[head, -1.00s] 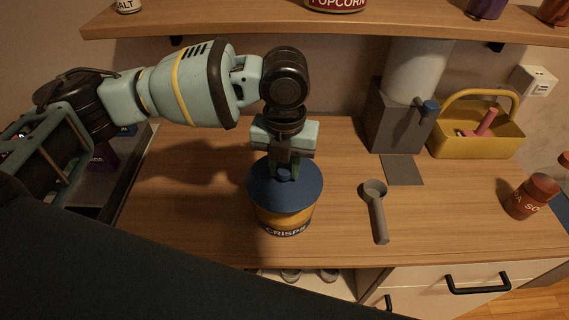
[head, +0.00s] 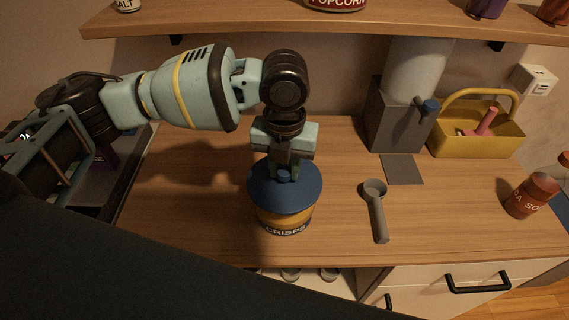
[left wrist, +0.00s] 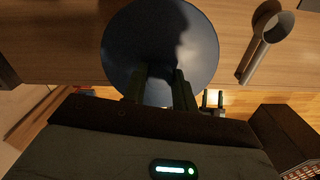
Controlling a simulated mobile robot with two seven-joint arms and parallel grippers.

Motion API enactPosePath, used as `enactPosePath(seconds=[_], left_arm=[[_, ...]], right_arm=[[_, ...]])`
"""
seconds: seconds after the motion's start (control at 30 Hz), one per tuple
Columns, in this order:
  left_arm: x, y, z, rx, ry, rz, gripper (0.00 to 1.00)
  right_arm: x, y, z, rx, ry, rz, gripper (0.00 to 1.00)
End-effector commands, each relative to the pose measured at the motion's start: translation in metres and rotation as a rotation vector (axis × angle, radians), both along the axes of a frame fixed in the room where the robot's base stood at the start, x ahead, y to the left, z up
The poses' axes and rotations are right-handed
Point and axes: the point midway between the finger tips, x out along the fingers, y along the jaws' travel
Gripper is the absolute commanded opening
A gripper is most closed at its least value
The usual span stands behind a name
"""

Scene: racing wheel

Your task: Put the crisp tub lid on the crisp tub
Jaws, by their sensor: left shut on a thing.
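The crisp tub (head: 284,216), yellow-orange with a dark "CRISPS" label, stands upright near the front edge of the counter. The blue crisp tub lid (head: 300,196) is a round disc with a small knob, level over the tub's top. Whether it touches the rim all round I cannot tell. My left gripper (head: 284,172) is above the lid, pointing down, shut on its knob. In the left wrist view the lid (left wrist: 160,40) spreads beyond the two fingers (left wrist: 160,88) and hides the tub.
A grey scoop (head: 377,212) lies right of the tub. Behind it stands a grey dispenser (head: 393,122) and a yellow basket (head: 476,138). A red-brown jar (head: 530,196) is at the far right. A shelf (head: 230,18) runs overhead. Counter left of the tub is clear.

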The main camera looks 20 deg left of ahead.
Motion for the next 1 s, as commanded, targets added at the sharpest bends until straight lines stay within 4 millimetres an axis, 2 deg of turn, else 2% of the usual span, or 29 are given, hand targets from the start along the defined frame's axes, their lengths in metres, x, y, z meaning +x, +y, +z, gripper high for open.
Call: enactPosePath(seconds=[0.43, 0.47, 0.63, 0.9, 1.0], left_arm=[[0.0001, -0.0002, -0.0050, -0.001, 0.000, 0.000, 0.05], [0.0001, -0.0002, -0.0051, -0.001, 0.000, 0.000, 0.32], [0.0001, -0.0002, -0.0051, -0.001, 0.000, 0.000, 0.53], [0.0000, -0.0001, -0.0052, 0.000, 0.000, 0.000, 0.53], [0.0006, -0.0004, 0.0006, -0.002, -0.001, 0.000, 0.53]], right_arm=[[-0.0002, 0.0000, -0.0004, 0.000, 0.001, 0.000, 0.59], [-0.0002, 0.0000, -0.0004, 0.000, 0.001, 0.000, 0.59], [-0.0003, 0.0001, -0.0004, 0.000, 0.001, 0.000, 0.59], [-0.0002, 0.0001, -0.0004, 0.000, 0.001, 0.000, 0.59], [-0.0011, -0.0001, -0.0016, -0.001, 0.004, 0.000, 0.59]])
